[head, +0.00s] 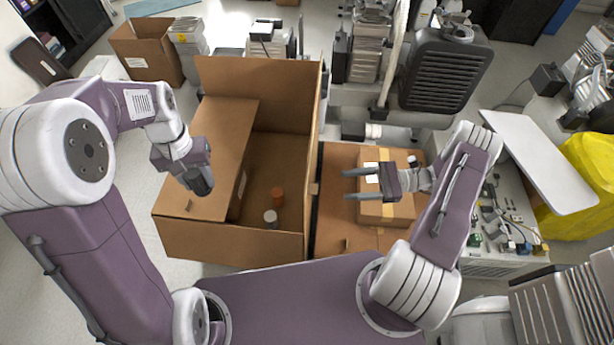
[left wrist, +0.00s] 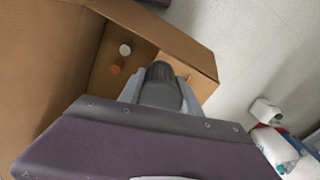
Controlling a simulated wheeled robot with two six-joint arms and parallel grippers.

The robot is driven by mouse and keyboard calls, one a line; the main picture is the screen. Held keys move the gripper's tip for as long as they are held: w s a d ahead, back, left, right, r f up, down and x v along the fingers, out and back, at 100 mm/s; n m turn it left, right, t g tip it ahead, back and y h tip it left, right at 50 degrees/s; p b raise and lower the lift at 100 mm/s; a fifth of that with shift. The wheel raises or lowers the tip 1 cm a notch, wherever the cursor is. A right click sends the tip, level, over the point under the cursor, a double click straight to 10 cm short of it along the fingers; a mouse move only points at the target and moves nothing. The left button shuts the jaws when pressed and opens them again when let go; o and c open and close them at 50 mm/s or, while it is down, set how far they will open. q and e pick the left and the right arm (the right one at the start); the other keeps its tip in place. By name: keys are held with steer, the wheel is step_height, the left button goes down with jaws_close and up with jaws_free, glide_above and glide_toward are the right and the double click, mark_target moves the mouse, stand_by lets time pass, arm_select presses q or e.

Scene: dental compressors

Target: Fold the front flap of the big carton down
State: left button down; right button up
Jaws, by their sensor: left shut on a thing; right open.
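The big carton (head: 305,215) stands open in the middle of the head view. Its back flap (head: 258,80) stands up. A left-side panel (head: 215,150) covers part of the opening. The front panel (head: 230,245) runs along the near edge; I cannot tell flap from wall there. An orange cylinder (head: 277,197) and a white-topped one (head: 270,217) are inside. My left gripper (head: 200,182) is above the carton's left part, shut on a dark grey cylinder (left wrist: 162,88). My right gripper (head: 352,184) is open to the right of the carton, beside a small box.
The small taped box (head: 398,210) sits on a brown cardboard surface (head: 335,215) right of the carton. Another open carton (head: 148,50) stands at the back left. A white tabletop (head: 540,160) and a yellow-covered thing (head: 590,185) are at right.

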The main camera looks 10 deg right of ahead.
arm_select(q)
step_height(320, 180, up, 3)
steer(key=shift+f+p, duration=0.15)
steer(key=shift+p, duration=0.6)
steer(key=shift+f, duration=0.1)
arm_select(e)
steer(key=a+m+t, duration=0.2)
steer(key=a+m, duration=0.1)
steer(key=a, duration=0.6)
steer(key=shift+w+a+f+t, duration=0.15)
steer(key=shift+w+f+t, duration=0.15)
steer(key=shift+f, duration=0.1)
steer(key=shift+c, duration=0.3)
jaws_close()
